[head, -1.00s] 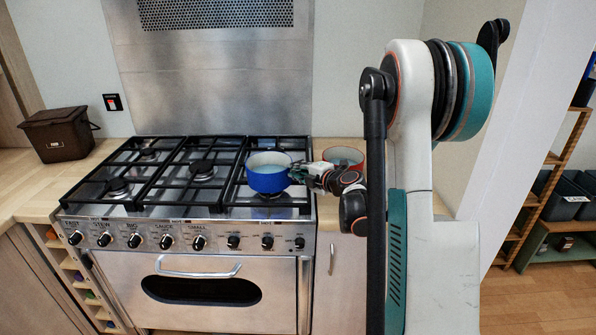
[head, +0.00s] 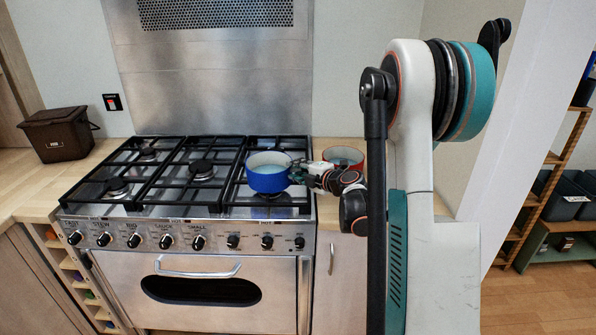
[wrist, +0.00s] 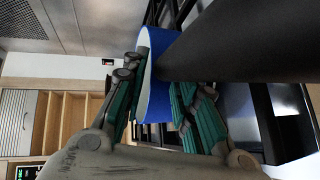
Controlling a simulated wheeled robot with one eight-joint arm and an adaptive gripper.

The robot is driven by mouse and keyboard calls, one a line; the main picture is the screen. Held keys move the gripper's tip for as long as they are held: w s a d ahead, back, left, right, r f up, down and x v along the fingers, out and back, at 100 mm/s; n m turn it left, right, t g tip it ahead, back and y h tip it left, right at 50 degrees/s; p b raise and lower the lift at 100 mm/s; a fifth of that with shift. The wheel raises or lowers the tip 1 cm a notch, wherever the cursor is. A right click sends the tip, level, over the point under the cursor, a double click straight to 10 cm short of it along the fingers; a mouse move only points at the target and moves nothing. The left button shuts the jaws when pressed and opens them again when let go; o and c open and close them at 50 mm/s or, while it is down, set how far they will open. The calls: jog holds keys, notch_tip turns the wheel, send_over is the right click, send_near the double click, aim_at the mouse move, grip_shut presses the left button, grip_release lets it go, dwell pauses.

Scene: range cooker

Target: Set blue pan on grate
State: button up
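The blue pan (head: 268,178), with a pale inside, sits upright on the right section of the black cooker grate (head: 233,203), over a burner. In the wrist view the pan's blue wall (wrist: 156,98) shows beyond my fingers, and its dark handle (wrist: 235,45) runs to the upper right, close to the camera. My gripper (head: 298,173) is at the pan's right side. In the wrist view my gripper (wrist: 158,100) has its fingers spread, one on each side of the blue wall. They look open, though contact with the pan is hard to tell.
A red pan (head: 344,157) stands on the wooden counter just right of the cooker, partly behind my arm. The left and middle grate sections (head: 165,185) are bare. A brown bin (head: 60,138) stands on the left counter. A steel splashback (head: 215,90) rises behind.

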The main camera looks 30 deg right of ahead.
dwell(0.3)
jog(key=v, duration=1.2)
jog(key=shift+r, duration=0.1)
